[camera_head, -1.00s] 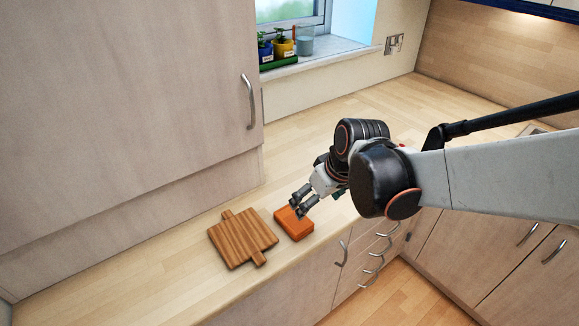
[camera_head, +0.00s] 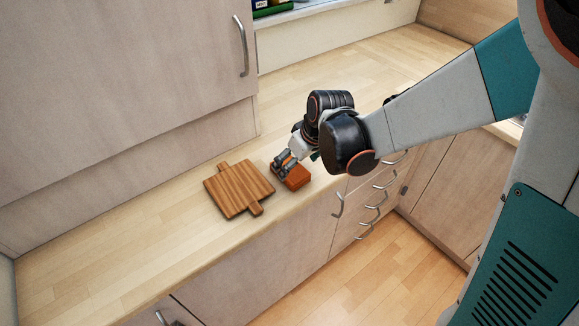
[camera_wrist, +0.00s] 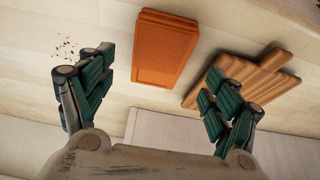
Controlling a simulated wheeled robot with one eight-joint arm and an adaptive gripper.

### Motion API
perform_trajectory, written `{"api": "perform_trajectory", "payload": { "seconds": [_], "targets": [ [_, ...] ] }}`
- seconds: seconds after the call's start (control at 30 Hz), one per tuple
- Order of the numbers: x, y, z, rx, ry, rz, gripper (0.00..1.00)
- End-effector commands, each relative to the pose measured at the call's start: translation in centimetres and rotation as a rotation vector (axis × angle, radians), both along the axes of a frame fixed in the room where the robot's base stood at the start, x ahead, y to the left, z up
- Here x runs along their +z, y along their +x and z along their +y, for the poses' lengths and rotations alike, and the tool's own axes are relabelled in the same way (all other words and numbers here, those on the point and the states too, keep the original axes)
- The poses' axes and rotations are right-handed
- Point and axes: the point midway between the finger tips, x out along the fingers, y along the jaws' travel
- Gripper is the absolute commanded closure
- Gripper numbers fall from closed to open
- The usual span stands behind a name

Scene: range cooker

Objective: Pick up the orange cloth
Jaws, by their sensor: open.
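The orange cloth (camera_head: 295,180) is a folded, flat block on the wooden countertop, close to its front edge. In the wrist view the cloth (camera_wrist: 163,50) lies flat, ahead of and between my two spread fingers. My gripper (camera_head: 284,161) is at the cloth in the head view, with its fingertips over the cloth's back left part. It also shows in the wrist view (camera_wrist: 158,85), open and with nothing between its fingers. From these views I cannot tell whether a fingertip touches the cloth.
A wooden cutting board (camera_head: 238,189) lies just left of the cloth; in the wrist view the board (camera_wrist: 262,75) is partly behind the right finger. A tall cabinet (camera_head: 120,90) stands at the left. Dark crumbs (camera_wrist: 65,48) lie by the left finger. The countertop (camera_head: 330,65) behind is clear.

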Motion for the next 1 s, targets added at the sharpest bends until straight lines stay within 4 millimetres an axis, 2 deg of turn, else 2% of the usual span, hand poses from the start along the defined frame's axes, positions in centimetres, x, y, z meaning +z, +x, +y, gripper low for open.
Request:
{"api": "perform_trajectory", "payload": {
  "seconds": [0.3, 0.57, 0.77, 1.0],
  "targets": [
    [-4.0, 1.6, 1.1, 0.002, -0.001, 0.000, 0.18],
    [-4.1, 1.7, 1.2, 0.001, 0.000, 0.000, 0.18],
    [-4.1, 1.7, 1.2, 0.000, 0.000, 0.000, 0.64],
    [-4.1, 1.7, 1.2, 0.000, 0.000, 0.000, 0.64]
  ]
}}
